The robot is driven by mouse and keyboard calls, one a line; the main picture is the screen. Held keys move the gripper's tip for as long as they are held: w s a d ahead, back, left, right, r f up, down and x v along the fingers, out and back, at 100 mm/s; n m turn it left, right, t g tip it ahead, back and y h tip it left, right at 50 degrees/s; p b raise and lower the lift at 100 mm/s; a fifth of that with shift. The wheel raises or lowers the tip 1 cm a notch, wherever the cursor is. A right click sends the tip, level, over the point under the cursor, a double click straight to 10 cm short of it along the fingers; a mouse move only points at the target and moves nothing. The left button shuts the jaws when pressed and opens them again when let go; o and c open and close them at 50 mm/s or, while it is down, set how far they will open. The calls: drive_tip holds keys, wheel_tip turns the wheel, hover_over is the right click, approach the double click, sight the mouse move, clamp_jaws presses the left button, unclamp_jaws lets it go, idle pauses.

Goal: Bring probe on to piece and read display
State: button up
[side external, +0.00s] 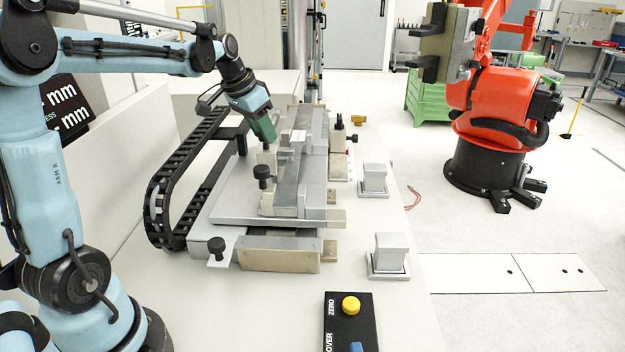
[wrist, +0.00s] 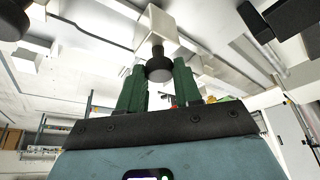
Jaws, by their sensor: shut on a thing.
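My gripper (side external: 265,130) has green fingers and points down at the back left part of a grey slide fixture (side external: 285,217). In the wrist view, its fingers (wrist: 158,78) are on either side of a dark round knob (wrist: 158,66), which sits under a pale block (wrist: 152,28). A long metal bar (side external: 303,165) lies along the fixture, with a small pale piece (side external: 298,137) on it. I cannot tell which part is the probe. A black display (side external: 68,108) at the left shows "mm" on two lines; my arm hides its digits.
A black box (side external: 348,330) with a yellow ZERO button (side external: 351,305) and a blue button (side external: 356,347) stands at the front. Two grey blocks (side external: 390,252) (side external: 374,179) are on the bench's right side. A cable chain (side external: 163,205) curves at the left. An orange robot (side external: 505,105) stands beyond.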

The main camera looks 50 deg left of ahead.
drive_tip(key=shift+w+d, duration=0.2)
drive_tip(key=o, duration=0.9)
drive_tip(key=shift+o, duration=0.2)
drive_tip(key=shift+s+r, duration=0.1)
drive_tip(key=shift+r, duration=0.05)
drive_tip(key=v, duration=1.1)
drive_tip(key=shift+s+r, duration=0.2)
drive_tip(key=shift+r, duration=0.15)
